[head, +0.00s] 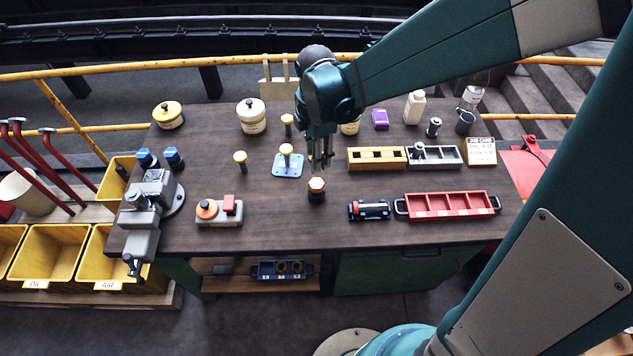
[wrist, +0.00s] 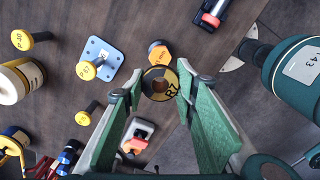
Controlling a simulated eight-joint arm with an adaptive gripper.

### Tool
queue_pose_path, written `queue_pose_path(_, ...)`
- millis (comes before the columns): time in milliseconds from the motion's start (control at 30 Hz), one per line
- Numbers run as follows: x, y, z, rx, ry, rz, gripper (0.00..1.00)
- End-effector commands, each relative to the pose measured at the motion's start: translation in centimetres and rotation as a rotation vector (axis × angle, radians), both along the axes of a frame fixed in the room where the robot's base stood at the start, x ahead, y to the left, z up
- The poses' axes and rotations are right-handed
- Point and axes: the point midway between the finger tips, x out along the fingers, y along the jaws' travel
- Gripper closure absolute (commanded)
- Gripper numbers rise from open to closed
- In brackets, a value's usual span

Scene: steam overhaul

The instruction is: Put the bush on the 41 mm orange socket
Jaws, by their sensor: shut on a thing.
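The bush (wrist: 147,84), a dark ring with a tan marked face reading R7, is between my gripper's fingers in the wrist view. My gripper (wrist: 161,86) is shut on it; the fingers stand at either side. The orange socket (head: 316,184) stands upright on the bench, a dark cylinder with an orange top, just below my gripper (head: 320,164) in the head view. In the wrist view the socket (wrist: 159,51) shows just above the bush, partly overlapped by it. The bush is apart from the socket top, as far as I can tell. I cannot make out the bush in the head view.
A blue plate with a yellow-topped peg (head: 275,170) lies left of the socket; another yellow-topped peg (head: 240,157) stands further left. A black-and-red part (head: 369,210) and a red tray (head: 450,214) lie right.

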Motion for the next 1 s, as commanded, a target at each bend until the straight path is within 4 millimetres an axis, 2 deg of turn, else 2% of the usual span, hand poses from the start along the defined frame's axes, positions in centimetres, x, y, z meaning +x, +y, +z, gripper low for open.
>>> queue_pose_path(167, 0.0, 0.0, -0.8, 0.0, 0.0, 0.0, 0.87)
queue_pose_path(600, 0.0, 0.0, -5.3, 0.0, 0.0, 0.0, 0.87)
queue_pose_path(1000, 0.0, 0.0, -5.8, 0.0, 0.0, 0.0, 0.87)
